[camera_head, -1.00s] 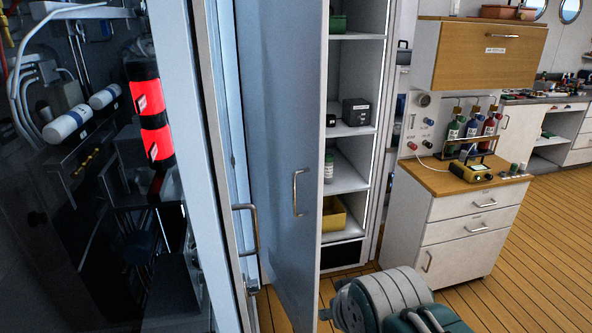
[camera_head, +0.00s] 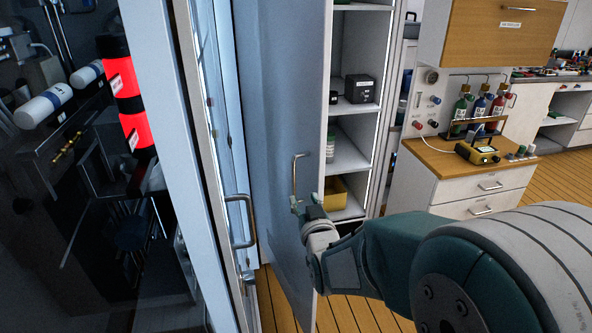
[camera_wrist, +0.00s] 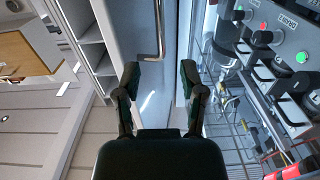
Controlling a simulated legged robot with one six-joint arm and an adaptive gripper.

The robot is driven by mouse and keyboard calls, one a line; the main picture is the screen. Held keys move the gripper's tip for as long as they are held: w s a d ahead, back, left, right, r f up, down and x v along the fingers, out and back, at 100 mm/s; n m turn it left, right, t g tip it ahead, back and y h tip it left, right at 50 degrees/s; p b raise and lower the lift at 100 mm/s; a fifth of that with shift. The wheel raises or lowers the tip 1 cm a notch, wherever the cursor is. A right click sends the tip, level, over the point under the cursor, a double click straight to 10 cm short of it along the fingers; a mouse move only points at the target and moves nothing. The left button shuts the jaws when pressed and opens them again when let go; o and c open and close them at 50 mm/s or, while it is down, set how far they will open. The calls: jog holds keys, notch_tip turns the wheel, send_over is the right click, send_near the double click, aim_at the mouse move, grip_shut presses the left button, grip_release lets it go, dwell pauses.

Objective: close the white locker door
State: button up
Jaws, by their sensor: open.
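The white locker door (camera_head: 275,110) stands open, its edge toward me, with the shelved locker (camera_head: 358,60) visible to its right. A bar handle (camera_head: 295,170) is on the door face. My gripper (camera_head: 305,203) is at the door, just below the handle in the head view. In the wrist view the gripper (camera_wrist: 160,75) has its two fingers apart with nothing between them. The handle (camera_wrist: 160,30) lies just beyond the fingertips there, against the door panel (camera_wrist: 130,25). I cannot tell whether a finger touches the door.
Another door frame with its own handle (camera_head: 243,220) stands to the left, beside dark equipment and a red cylinder (camera_head: 125,100). The locker shelves hold a dark box (camera_head: 360,88) and a yellow bin (camera_head: 334,192). A wood-topped cabinet (camera_head: 440,165) stands right. Wooden floor shows below.

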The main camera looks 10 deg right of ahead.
aim_at(295, 176)
jog(key=w, duration=1)
jog(key=shift+w, duration=0.4)
grip_shut()
